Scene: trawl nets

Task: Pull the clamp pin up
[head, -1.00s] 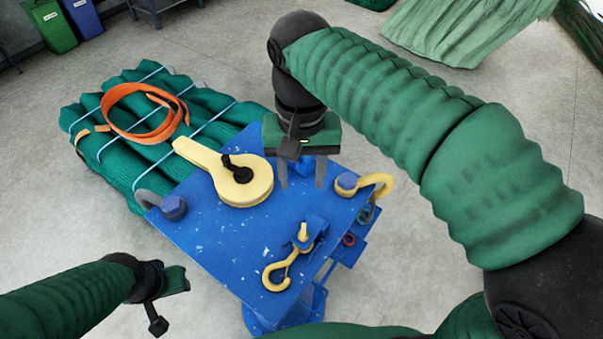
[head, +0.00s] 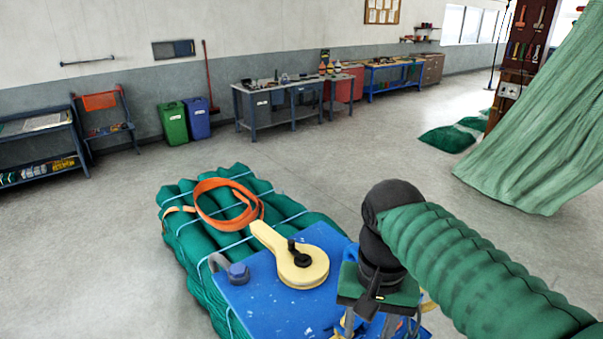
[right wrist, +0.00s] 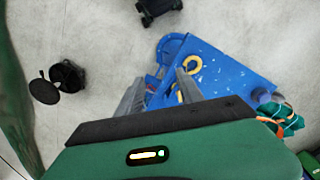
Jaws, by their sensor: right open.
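My right gripper (head: 370,325) is open, pointing down over the right part of the plate, with no visible grip on anything. I cannot tell which part is the clamp pin. My left gripper is not visible.
A bundle of green net rolls (head: 190,255) with an orange strap (head: 228,205) lies behind and left of the plate. Workbenches (head: 262,105) and green and blue bins (head: 173,123) stand along the back wall. A green net (head: 535,120) hangs at right. Open floor lies between.

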